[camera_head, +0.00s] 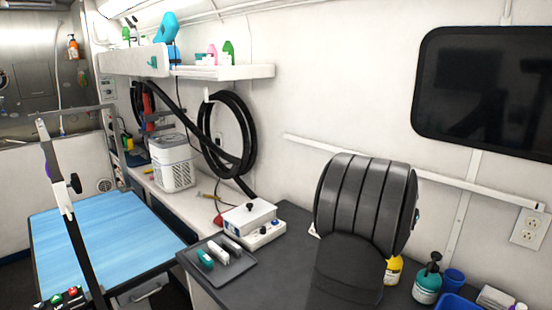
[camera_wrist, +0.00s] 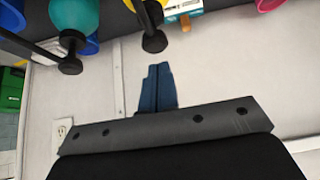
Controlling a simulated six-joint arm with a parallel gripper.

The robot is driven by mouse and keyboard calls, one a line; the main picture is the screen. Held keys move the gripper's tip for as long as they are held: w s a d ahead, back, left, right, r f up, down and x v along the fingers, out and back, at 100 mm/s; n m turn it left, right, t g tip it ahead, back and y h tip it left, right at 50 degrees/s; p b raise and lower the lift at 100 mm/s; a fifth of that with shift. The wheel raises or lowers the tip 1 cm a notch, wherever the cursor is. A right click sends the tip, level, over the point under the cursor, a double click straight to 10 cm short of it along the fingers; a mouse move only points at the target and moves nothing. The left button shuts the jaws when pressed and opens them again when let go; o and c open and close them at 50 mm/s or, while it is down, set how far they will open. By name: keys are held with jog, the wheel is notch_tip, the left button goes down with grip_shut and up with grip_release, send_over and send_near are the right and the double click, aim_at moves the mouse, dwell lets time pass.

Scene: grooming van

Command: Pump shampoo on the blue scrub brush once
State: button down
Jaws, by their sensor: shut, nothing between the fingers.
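A teal pump bottle (camera_head: 428,280) with a black pump stands at the lower right of the dark counter. In the wrist view, which is upside down, this bottle (camera_wrist: 75,14) hangs at the upper left with its pump head (camera_wrist: 70,64). A yellow bottle (camera_head: 393,270) stands left of it, partly hidden by my arm; a second black pump head (camera_wrist: 154,41) shows near my fingers. I cannot tell which bottle is the shampoo. My gripper (camera_wrist: 156,72) is shut and empty, apart from the bottles. I cannot pick out a blue scrub brush.
A blue cup (camera_head: 454,280) and a blue bin (camera_head: 461,303) stand right of the teal bottle, close together. A grey tray (camera_head: 237,270) with several small tools lies on the counter. A wall outlet (camera_head: 530,229) and wall rail are behind.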

dwell(0.4)
jog(key=shift+f, duration=1.55)
jog(key=shift+r, duration=1.5)
jog(key=shift+r, duration=2)
jog(key=shift+f, duration=0.1)
